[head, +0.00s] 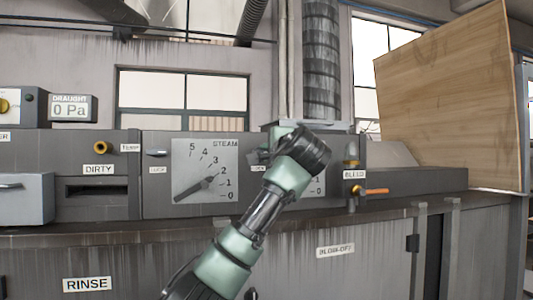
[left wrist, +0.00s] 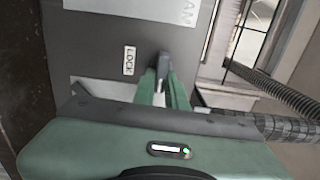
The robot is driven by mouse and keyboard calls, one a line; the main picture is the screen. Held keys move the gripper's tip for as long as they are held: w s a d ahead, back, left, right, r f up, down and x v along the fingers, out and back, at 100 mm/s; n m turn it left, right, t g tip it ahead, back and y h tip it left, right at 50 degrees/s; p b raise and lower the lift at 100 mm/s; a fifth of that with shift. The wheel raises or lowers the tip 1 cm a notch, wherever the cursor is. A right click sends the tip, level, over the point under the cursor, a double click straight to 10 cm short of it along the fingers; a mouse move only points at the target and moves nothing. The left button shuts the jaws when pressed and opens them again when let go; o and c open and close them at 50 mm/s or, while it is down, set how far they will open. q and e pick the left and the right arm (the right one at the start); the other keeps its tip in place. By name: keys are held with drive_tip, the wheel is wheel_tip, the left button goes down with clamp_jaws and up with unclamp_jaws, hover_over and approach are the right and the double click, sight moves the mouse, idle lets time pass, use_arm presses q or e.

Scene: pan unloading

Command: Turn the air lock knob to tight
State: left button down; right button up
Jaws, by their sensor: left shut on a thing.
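My left gripper (left wrist: 163,78) is shut on a small dark lock knob (left wrist: 163,62), which stands out from the grey panel beside a white LOCK label (left wrist: 129,60). In the head view, the left gripper (head: 262,156) reaches in from below to the panel just right of the STEAM dial. The gripper body and fingers mostly hide the knob there, and I cannot read which way it is turned. No marking for tight is legible. My right gripper is not in view.
The STEAM dial (head: 205,171) is left of the gripper, with a second dial (head: 318,186) partly hidden behind my arm. A silver handle (head: 157,153) is farther left. An orange-handled valve (head: 372,191) and a wooden board (head: 450,95) are right.

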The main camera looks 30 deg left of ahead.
use_arm(q)
drive_tip(key=c, duration=1.4)
unclamp_jaws()
drive_tip(key=shift+c, duration=0.2)
drive_tip(key=shift+w+d, duration=0.1)
drive_tip(key=shift+d, duration=0.05)
drive_tip(key=b+v, duration=0.4)
drive_tip(key=v, duration=0.4)
